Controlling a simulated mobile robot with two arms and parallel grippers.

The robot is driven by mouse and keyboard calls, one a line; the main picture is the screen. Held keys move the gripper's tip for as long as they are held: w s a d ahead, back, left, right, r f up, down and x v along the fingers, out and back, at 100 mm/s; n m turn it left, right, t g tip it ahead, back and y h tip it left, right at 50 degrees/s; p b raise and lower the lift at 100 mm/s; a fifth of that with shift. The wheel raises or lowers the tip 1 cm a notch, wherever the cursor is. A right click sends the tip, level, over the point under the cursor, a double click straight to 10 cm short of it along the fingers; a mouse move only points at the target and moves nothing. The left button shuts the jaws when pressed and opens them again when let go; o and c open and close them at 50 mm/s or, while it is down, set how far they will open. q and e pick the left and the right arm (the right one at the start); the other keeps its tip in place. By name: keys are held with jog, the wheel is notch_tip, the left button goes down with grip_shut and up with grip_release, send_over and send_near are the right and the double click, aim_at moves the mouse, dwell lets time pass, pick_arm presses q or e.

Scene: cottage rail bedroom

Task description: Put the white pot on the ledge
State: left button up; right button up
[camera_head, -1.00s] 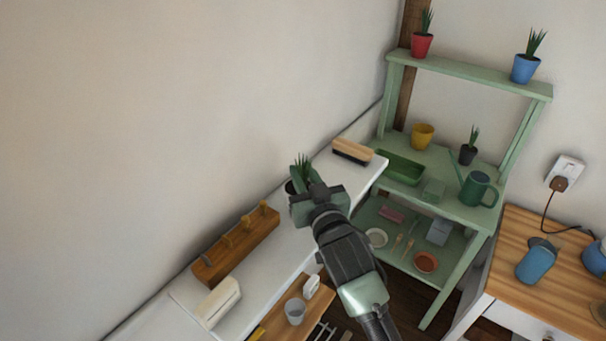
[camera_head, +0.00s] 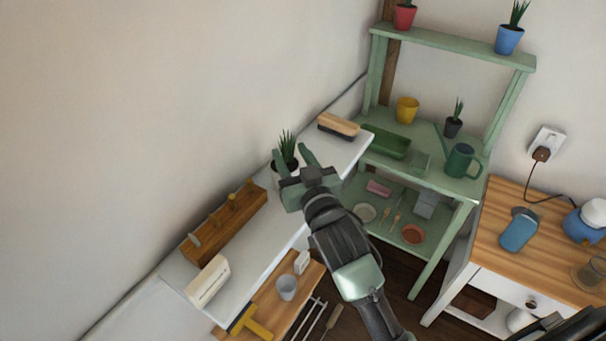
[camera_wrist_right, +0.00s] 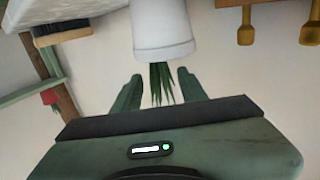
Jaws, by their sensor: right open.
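The white pot (camera_head: 276,174) with spiky green leaves stands on the long white ledge (camera_head: 262,245) along the left wall. In the right wrist view the pot (camera_wrist_right: 161,30) appears upside down, its leaves pointing toward the gripper. My right gripper (camera_head: 294,157) is open at the pot in the head view, and its body hides part of the pot. In the right wrist view its two fingers (camera_wrist_right: 158,88) stand on either side of the leaf tips; the pot body is beyond them. I cannot tell whether they touch. My left gripper is not in view.
On the white ledge are a wooden peg rack (camera_head: 224,222), a brush (camera_head: 338,126) and a cream box (camera_head: 208,283). A green stand (camera_head: 452,55) holds red and blue pots on top, with a yellow pot (camera_head: 407,110) and watering can (camera_head: 462,160) below. A wooden table is at right.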

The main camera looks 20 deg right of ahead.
jog(key=s+b, duration=0.1)
jog(key=s, duration=0.8)
jog(key=shift+s+d, duration=0.15)
jog(key=shift+s, duration=0.25)
